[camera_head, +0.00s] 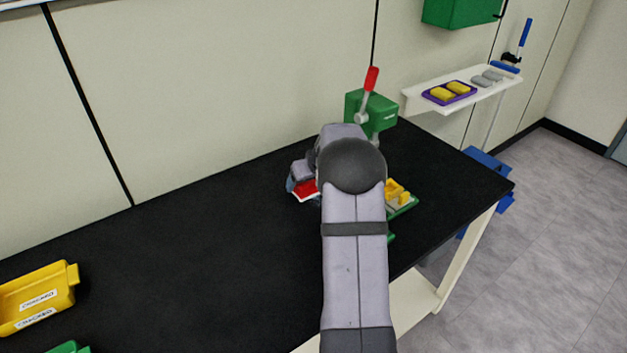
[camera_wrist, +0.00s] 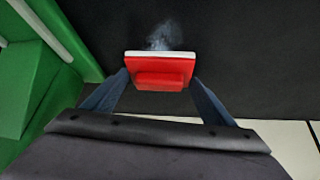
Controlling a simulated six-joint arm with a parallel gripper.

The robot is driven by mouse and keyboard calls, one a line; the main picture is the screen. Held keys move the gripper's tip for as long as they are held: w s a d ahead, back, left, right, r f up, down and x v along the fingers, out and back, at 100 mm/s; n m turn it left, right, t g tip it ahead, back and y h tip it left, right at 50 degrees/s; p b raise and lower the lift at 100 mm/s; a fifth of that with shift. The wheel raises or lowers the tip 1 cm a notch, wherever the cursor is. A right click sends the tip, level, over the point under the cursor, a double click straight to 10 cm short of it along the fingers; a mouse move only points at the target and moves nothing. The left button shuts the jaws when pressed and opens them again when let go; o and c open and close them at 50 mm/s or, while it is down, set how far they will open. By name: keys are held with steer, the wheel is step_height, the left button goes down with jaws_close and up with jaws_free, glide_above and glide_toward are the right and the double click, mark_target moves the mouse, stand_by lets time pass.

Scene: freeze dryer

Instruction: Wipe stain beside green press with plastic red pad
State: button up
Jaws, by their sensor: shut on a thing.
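The red pad (camera_wrist: 160,67) with a white edge is held between the two fingers of my gripper (camera_wrist: 155,80) in the wrist view. It also shows in the head view (camera_head: 305,190), partly hidden by my arm. A pale bluish stain (camera_wrist: 163,35) shows on the black table just beyond the pad's white edge; the pad may cover part of it. The green press (camera_head: 383,116) with a red-tipped lever stands at the back of the table. A green body (camera_wrist: 40,70) fills the left of the wrist view, beside the pad.
A yellow bin (camera_head: 38,297) sits on the black table (camera_head: 180,260) at the left. A green tray with yellow pieces (camera_head: 400,195) lies right of my arm. A white shelf (camera_head: 455,97) holds yellow and grey pieces. The table's left middle is clear.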

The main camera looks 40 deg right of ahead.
steer(key=shift+w+r+p, duration=0.1)
steer(key=shift+w+p, duration=0.9)
steer(key=shift+p, duration=0.1)
steer(key=s+b, duration=0.2)
steer(key=b, duration=0.1)
steer(key=shift+s+f, duration=0.2)
steer(key=shift+f, duration=0.15)
steer(key=s+b, duration=0.6)
steer(key=s, duration=0.1)
steer(key=shift+s, duration=0.2)
step_height(320, 180, up, 9)
steer(key=p, duration=0.5)
steer(key=shift+f, duration=0.2)
